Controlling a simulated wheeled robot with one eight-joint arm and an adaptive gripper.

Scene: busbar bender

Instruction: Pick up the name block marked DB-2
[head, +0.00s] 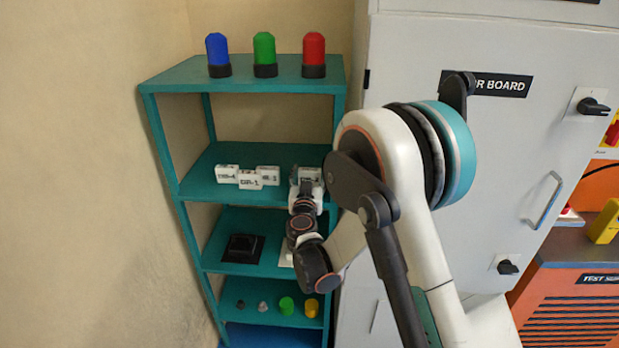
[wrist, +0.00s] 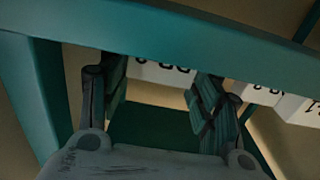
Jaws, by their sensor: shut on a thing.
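A white name block (head: 312,174) is at the right end of the teal rack's second shelf, where my gripper (head: 306,186) reaches in. In the wrist view, the same white block (wrist: 160,72) sits between the two fingers of my gripper (wrist: 163,80), which is shut on it. Its dark lettering is upside down and partly cut off by a teal shelf edge, so I cannot read its full mark. Left of it on the shelf, apart from my gripper, stand the block marked DB-1 (head: 250,180) and two more white name blocks (head: 227,173) (head: 268,175).
The teal rack (head: 240,73) has blue, green and red lamps on top. A teal shelf bar (wrist: 200,40) crosses close above my fingers. Lower shelves hold a black item (head: 243,248) and several small caps. A grey cabinet (head: 420,55) stands directly right of the rack.

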